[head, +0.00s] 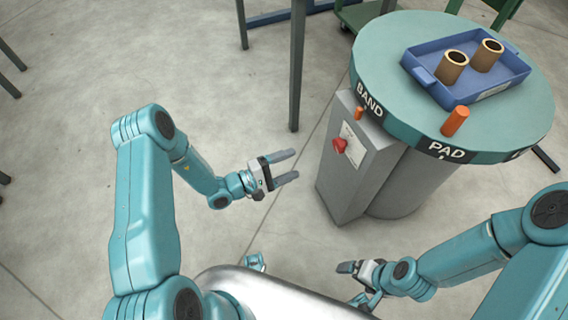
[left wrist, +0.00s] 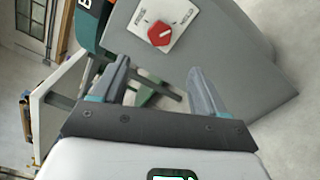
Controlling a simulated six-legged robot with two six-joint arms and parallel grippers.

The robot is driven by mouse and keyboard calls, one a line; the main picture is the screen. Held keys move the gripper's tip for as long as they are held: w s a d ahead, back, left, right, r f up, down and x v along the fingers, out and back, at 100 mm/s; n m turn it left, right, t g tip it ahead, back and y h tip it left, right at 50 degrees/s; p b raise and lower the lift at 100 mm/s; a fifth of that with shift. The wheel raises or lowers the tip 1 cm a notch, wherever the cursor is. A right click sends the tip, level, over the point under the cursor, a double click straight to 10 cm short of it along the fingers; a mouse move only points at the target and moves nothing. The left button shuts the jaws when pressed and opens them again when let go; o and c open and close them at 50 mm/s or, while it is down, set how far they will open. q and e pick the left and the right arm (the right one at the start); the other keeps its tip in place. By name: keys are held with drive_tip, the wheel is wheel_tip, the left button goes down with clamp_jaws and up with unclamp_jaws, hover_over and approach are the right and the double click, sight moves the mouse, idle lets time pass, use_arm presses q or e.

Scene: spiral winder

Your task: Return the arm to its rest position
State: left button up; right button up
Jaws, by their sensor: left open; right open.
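My left gripper (head: 284,168) is open and empty, held in the air to the left of the grey winder cabinet (head: 352,165). In the left wrist view its two fingers (left wrist: 160,85) are spread with nothing between them, and the cabinet with a red knob (left wrist: 160,33) shows beyond them. My right gripper (head: 348,268) is low at the front, below the cabinet, and looks empty; its fingers are small in the head view.
The round green turntable (head: 385,50) carries a blue tray (head: 462,95) holding two brown tubes (head: 452,67). An orange peg (head: 455,121) stands at its rim. Dark table legs (head: 297,70) stand behind my left gripper.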

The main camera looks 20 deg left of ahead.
use_arm(q)
drive_tip(key=shift+s+a, duration=0.4)
drive_tip(key=shift+s, duration=0.05)
